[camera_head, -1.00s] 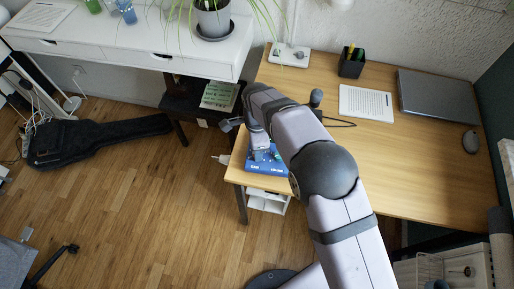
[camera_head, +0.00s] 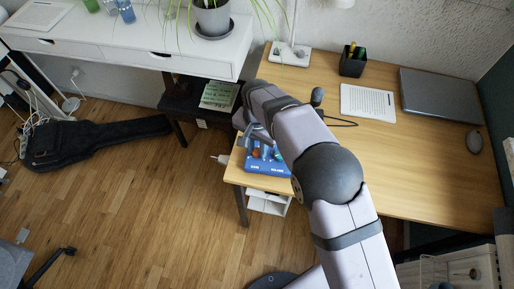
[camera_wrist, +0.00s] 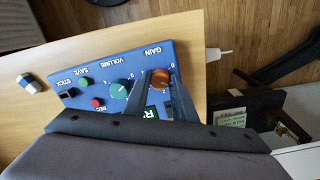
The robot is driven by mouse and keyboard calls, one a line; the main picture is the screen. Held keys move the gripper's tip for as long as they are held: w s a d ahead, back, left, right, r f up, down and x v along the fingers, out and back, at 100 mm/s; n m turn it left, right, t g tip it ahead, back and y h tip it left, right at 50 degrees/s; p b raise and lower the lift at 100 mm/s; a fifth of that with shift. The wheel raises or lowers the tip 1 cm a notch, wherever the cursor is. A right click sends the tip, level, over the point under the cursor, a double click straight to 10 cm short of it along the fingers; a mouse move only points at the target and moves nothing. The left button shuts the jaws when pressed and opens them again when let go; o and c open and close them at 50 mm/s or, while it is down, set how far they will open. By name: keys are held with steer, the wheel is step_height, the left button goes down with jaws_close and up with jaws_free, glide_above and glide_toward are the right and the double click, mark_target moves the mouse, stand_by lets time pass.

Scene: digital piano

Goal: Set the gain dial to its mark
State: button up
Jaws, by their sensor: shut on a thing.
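The blue control box (camera_head: 270,169) lies on the near left corner of the wooden desk. In the wrist view the box (camera_wrist: 140,62) shows upside-down labels. The orange gain dial (camera_wrist: 160,77) sits under the GAIN label, with small scale figures around it. My gripper (camera_wrist: 162,80) is shut on the gain dial, one finger on each side. The fingers hide part of the dial and its scale; I cannot read its pointer or mark clearly. In the head view my gripper (camera_head: 256,143) is over the box, partly hidden by my arm.
Beside the gain dial are the teal volume dial (camera_wrist: 118,90), a red button (camera_wrist: 98,103), a green button (camera_wrist: 83,82) and a black stick (camera_wrist: 67,93). A small white-and-blue block (camera_wrist: 27,81) lies nearby.

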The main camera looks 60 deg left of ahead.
mark_target(257, 151)
steer(key=n, duration=1.3)
steer(key=shift+b, duration=0.3)
steer(key=shift+n, duration=0.4)
steer(key=o, duration=1)
steer(key=shift+o, duration=0.2)
steer(key=shift+r, duration=0.1)
steer(key=shift+r+b, duration=0.8)
steer(key=shift+r, duration=2.85)
